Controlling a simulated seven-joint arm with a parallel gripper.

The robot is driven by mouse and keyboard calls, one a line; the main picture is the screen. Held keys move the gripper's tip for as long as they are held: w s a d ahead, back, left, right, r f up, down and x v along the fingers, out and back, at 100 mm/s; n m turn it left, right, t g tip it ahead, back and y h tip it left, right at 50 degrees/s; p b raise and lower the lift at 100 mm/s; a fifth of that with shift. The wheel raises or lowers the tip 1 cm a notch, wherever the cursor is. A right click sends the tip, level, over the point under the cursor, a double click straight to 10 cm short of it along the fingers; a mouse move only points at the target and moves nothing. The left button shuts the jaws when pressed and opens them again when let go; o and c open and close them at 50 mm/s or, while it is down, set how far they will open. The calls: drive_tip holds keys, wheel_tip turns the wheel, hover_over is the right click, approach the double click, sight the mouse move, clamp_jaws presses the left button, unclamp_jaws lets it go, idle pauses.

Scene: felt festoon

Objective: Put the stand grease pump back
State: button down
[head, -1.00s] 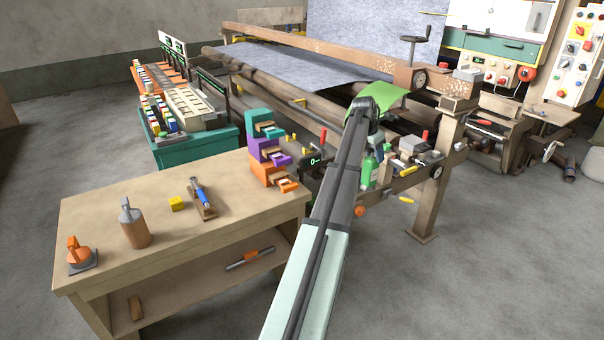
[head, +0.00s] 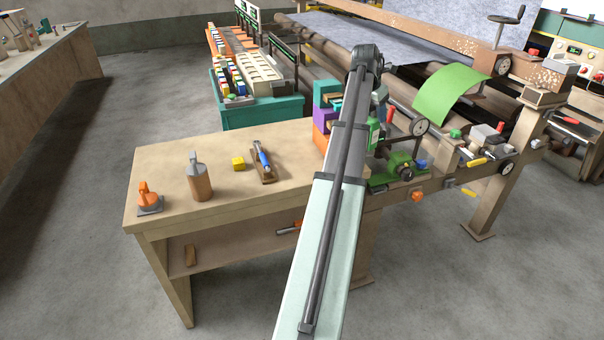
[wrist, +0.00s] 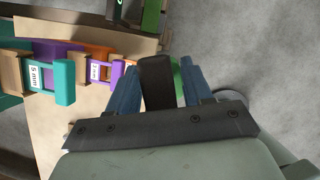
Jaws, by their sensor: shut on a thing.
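My gripper (wrist: 162,72) is shut on a dark brown, block-like part (wrist: 157,83) between its two blue fingers in the wrist view. A bit of green shows just behind it. In the head view, a green body with a pale label (head: 375,134) hangs at the arm's end, partly hidden by the arm. I take this held thing to be the stand grease pump; its lower part is hidden. My gripper is near the right end of the workbench, beside the stacked drawers. The fingertips are hidden by the arm in the head view.
Teal, purple and orange drawers (head: 322,116) stand at the workbench's (head: 225,205) right end. Green machinery (head: 400,170) sits at right.

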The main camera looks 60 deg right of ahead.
drive_tip(key=w+a+f, duration=0.1)
drive_tip(key=w+a, duration=0.2)
drive_tip(key=w, duration=0.8)
drive_tip(key=w+a+f, duration=0.1)
drive_tip(key=w+a, duration=0.2)
drive_tip(key=w, duration=0.8)
wheel_tip(320, 180, down, 10)
drive_tip(key=shift+w, duration=0.1)
drive_tip(key=shift+c, duration=2.4)
unclamp_jaws()
drive_tip(key=shift+f, duration=0.1)
drive_tip(key=v, duration=1.2)
drive_tip(key=shift+r, duration=0.2)
